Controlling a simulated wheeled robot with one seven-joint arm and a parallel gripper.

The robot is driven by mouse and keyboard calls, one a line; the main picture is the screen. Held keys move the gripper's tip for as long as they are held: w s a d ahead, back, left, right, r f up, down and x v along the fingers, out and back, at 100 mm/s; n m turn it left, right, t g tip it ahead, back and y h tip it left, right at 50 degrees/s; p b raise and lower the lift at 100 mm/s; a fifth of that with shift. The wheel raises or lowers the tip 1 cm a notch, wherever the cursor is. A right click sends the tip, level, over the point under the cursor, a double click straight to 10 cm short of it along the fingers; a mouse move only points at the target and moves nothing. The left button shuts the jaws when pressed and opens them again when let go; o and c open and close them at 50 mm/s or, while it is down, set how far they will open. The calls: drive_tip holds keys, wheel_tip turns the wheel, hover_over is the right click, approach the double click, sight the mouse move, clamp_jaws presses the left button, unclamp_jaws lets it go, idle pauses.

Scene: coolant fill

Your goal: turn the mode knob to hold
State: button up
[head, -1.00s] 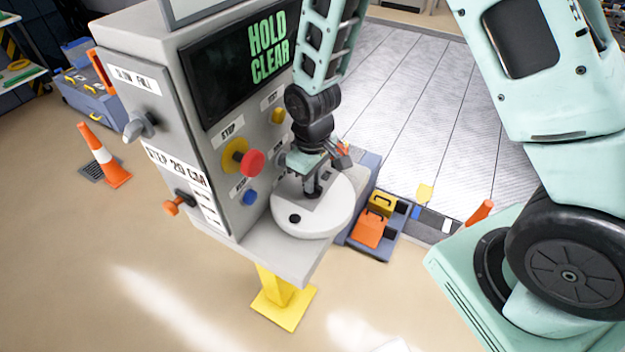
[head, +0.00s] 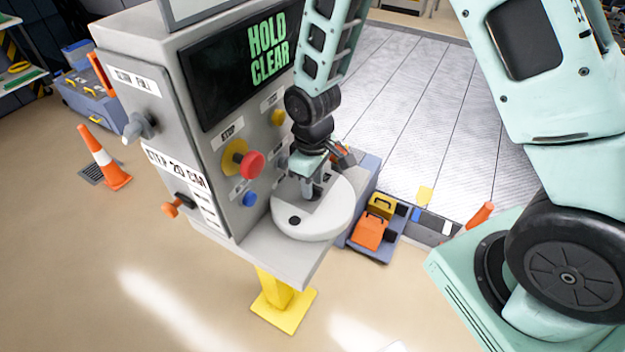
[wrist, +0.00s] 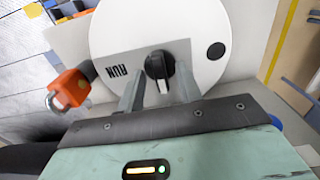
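The mode knob (wrist: 157,66) is a small black knob with a white pointer, on a grey plate on a round white disc (wrist: 107,30). In the wrist view its pointer faces down the picture, toward my palm. A "RUN" label (wrist: 117,73) reads upside down left of the knob; no hold label shows. My gripper (wrist: 160,74) is open, one grey finger on each side of the knob with gaps visible; I see no clear contact. In the head view my gripper (head: 308,190) points down over the white disc (head: 335,215) and hides the knob.
The grey cabinet has a screen reading "HOLD CLEAR" (head: 268,45), a red stop button (head: 251,164), a blue button (head: 249,198) and a yellow button (head: 278,117) close to my gripper. An orange padlock (wrist: 70,89) hangs left of the fingers in the wrist view.

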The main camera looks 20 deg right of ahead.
drive_tip(key=shift+r, duration=0.1)
wheel_tip(320, 180, up, 17)
drive_tip(key=b, duration=0.3)
idle(0.4)
idle(0.3)
drive_tip(key=s+a+f+b, duration=0.1)
drive_tip(key=s+a+f, duration=0.1)
drive_tip(key=s, duration=0.8)
drive_tip(key=s+a+f+b, duration=0.1)
drive_tip(key=s+a, duration=0.3)
drive_tip(key=s, duration=0.6)
drive_tip(key=shift+s+f+y+b, duration=0.15)
drive_tip(key=shift+f+y+b, duration=0.2)
drive_tip(key=shift+f, duration=0.2)
